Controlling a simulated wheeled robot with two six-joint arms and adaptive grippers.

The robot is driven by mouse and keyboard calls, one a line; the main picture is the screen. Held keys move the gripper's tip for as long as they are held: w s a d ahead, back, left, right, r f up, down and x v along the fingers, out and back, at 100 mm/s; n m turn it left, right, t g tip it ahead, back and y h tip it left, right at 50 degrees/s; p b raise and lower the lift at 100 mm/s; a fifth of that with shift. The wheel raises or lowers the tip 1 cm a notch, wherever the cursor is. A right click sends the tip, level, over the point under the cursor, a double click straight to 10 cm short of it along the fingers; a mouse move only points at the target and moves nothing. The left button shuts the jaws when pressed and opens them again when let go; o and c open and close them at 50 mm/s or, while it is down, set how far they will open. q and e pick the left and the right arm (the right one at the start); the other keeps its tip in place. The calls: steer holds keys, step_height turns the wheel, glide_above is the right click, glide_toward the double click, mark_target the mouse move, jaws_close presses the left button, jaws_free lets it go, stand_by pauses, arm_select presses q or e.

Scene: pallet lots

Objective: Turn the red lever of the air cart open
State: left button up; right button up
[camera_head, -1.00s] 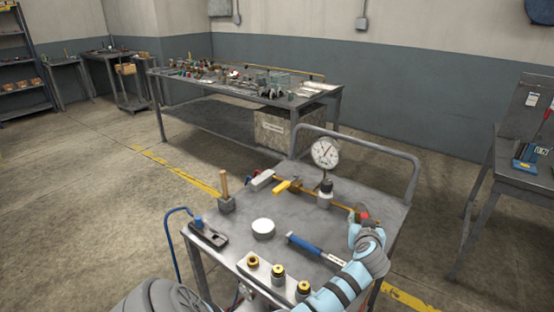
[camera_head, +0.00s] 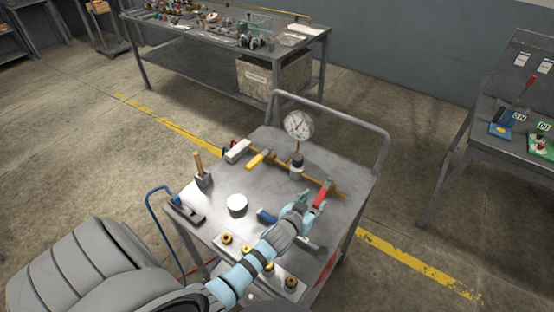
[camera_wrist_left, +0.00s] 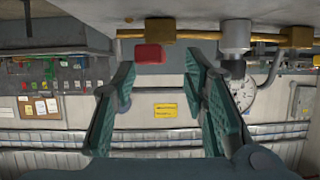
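The red lever (camera_head: 321,194) sits near the right end of the brass pipe (camera_head: 345,194) on the cart. It points across the pipe toward the cart's front. In the left wrist view, which looks upside down, the lever (camera_wrist_left: 149,53) shows as a short red block beside the pipe (camera_wrist_left: 180,34). My left gripper (camera_head: 312,203) is just in front of the lever, close to its free end. Its fingers (camera_wrist_left: 162,85) are spread, with nothing held between them; I cannot tell if one touches the lever. My right gripper is not in view.
The cart top (camera_head: 215,207) also holds a pressure gauge (camera_head: 299,125), a yellow lever (camera_head: 260,158), a white round tin (camera_head: 237,205), a wooden-handled tool (camera_head: 200,167) and a blue-handled tool (camera_head: 266,215) beneath my arm. A rail (camera_head: 335,112) rises at the cart's back.

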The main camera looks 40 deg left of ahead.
arm_select(q)
steer(key=s+r+g, duration=0.1)
steer(key=s, duration=0.7)
steer(key=s+r+g+p, duration=0.1)
steer(key=s+g, duration=0.1)
steer(key=s, duration=0.7)
steer(key=shift+r+g+y, duration=0.25)
steer(key=shift+g+y, duration=0.05)
steer(key=shift+c, duration=0.6)
